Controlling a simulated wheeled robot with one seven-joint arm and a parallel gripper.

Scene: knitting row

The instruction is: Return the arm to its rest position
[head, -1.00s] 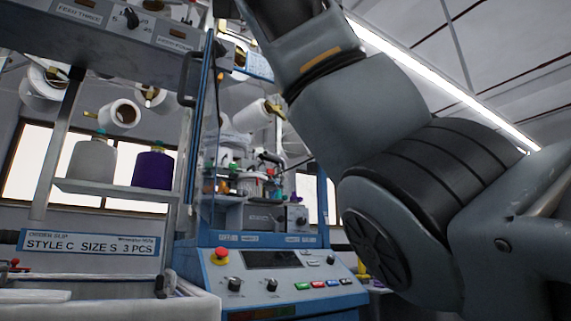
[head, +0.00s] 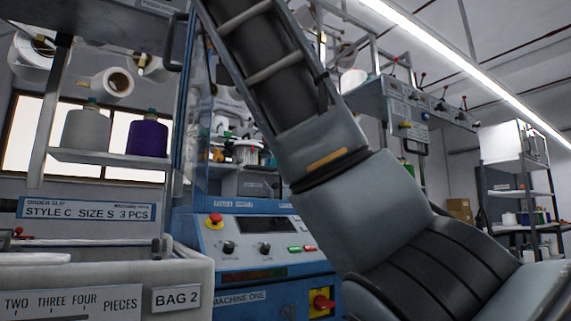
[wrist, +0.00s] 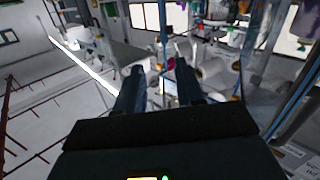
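My arm crosses the head view from the lower right to the top, where it leaves the picture. My gripper is out of the head view. In the wrist view my gripper (wrist: 158,72) shows two dark fingers standing apart. I see nothing held between them; the shelves and white cones behind them are out of reach of touch as far as I can tell. The wrist view is rolled over, with ceiling on its left side.
A blue knitting machine (head: 262,262) labelled MACHINE ONE stands behind my arm. A grey bin (head: 120,270) marked BAG 2 is at the lower left. A shelf holds a grey cone (head: 86,130) and a purple cone (head: 147,138). A storage rack (head: 518,193) stands at the right.

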